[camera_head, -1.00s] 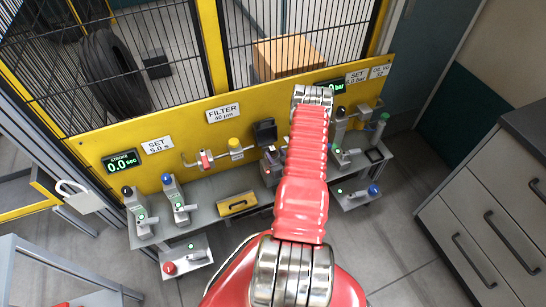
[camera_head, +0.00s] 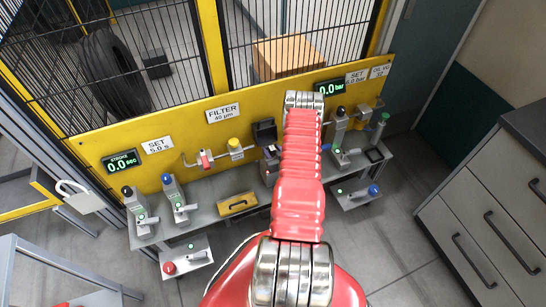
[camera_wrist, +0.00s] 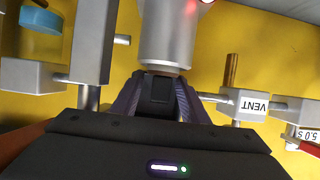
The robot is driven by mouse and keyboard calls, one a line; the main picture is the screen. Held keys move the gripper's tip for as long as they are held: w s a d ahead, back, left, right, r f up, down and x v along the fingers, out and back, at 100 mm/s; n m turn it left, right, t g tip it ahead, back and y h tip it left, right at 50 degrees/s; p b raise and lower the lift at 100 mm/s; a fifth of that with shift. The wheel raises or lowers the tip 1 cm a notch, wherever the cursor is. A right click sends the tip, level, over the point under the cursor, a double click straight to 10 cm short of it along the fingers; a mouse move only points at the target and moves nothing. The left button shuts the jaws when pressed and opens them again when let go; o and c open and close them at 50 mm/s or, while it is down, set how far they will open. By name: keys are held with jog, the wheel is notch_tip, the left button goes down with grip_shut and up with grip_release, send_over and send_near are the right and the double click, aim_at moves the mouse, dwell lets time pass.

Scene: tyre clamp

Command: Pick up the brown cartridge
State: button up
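A narrow brown rod (camera_wrist: 231,70) stands next to the box labelled VENT in the wrist view; I cannot tell whether it is the brown cartridge. No other clear brown cartridge shows. My gripper (camera_wrist: 163,80) shows in the wrist view, with dark fingers at the near end of a silver cylinder (camera_wrist: 165,35). I cannot tell whether the fingers touch or hold that cylinder.
A grey shelf (camera_head: 205,212) below the panel carries levers and a yellow case (camera_head: 237,204). A mesh fence stands behind, with a tyre (camera_head: 112,72) and a cardboard box (camera_head: 287,57). Drawers (camera_head: 490,225) stand at right.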

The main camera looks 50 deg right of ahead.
jog(key=shift+s, duration=0.1)
grip_shut()
jog(key=shift+a+f, duration=0.1)
dwell(0.3)
notch_tip(320, 180, up, 18)
dwell(0.8)
dwell(0.4)
